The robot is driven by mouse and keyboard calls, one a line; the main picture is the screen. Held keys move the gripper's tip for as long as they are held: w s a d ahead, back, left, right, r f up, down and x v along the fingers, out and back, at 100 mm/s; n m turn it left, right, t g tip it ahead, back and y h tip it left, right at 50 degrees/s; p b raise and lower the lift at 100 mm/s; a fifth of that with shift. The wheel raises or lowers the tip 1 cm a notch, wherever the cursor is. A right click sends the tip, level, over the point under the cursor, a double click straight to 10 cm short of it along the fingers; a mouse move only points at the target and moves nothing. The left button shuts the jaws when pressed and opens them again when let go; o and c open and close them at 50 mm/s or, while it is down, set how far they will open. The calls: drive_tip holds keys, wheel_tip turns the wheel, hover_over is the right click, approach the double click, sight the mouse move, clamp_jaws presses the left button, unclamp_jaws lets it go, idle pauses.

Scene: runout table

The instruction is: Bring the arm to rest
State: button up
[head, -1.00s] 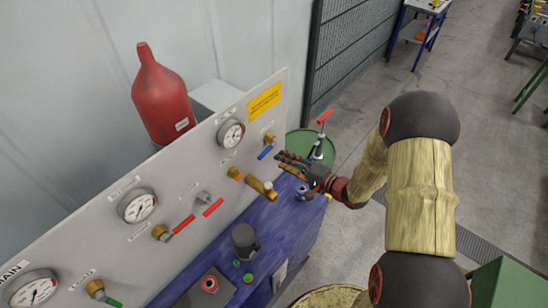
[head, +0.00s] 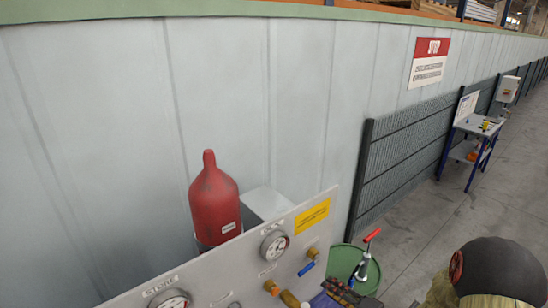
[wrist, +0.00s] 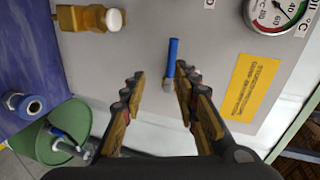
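My gripper (wrist: 160,76) is open in the wrist view, with a clear gap between its fingers. The blue valve handle (wrist: 173,58) shows in that gap, nearer the right finger. I cannot tell how far beyond the fingertips it lies. In the head view my gripper (head: 345,290) is at the bottom edge, right of the blue handle (head: 306,268) and a brass fitting (head: 290,299). My arm's dark elbow (head: 497,268) shows at the lower right; much of the arm is out of frame.
The grey gauge panel (head: 205,270) stands close to my gripper, with a red cylinder (head: 213,205) behind it. A green drum (head: 345,260) stands right of the panel; it also shows in the wrist view (wrist: 45,138). Open floor (head: 425,225) lies right, near a blue-legged table (head: 475,145).

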drive_tip(key=s+d+f+n+g+h, duration=0.35)
drive_tip(key=d+f+h, duration=0.35)
drive_tip(key=d+f, duration=0.3)
drive_tip(key=s+d+r+n+g+h+b, duration=0.1)
drive_tip(key=s+d+n+g+h+b, duration=0.1)
drive_tip(key=s+d+g+h+b, duration=0.45)
drive_tip(key=s+a+r+n+t+y+b, duration=0.1)
drive_tip(key=s+a+r+b, duration=0.3)
drive_tip(key=s+a+b, duration=0.4)
drive_tip(key=s+a+r+n+t+y+b, duration=0.2)
drive_tip(key=s+a+r+n+y+b, duration=0.1)
drive_tip(key=s+a+b, duration=0.6)
drive_tip(key=shift+s+a+r+y+b, duration=0.25)
drive_tip(key=shift+a+r+y+b, duration=0.2)
drive_tip(key=shift+a+r+b, duration=0.4)
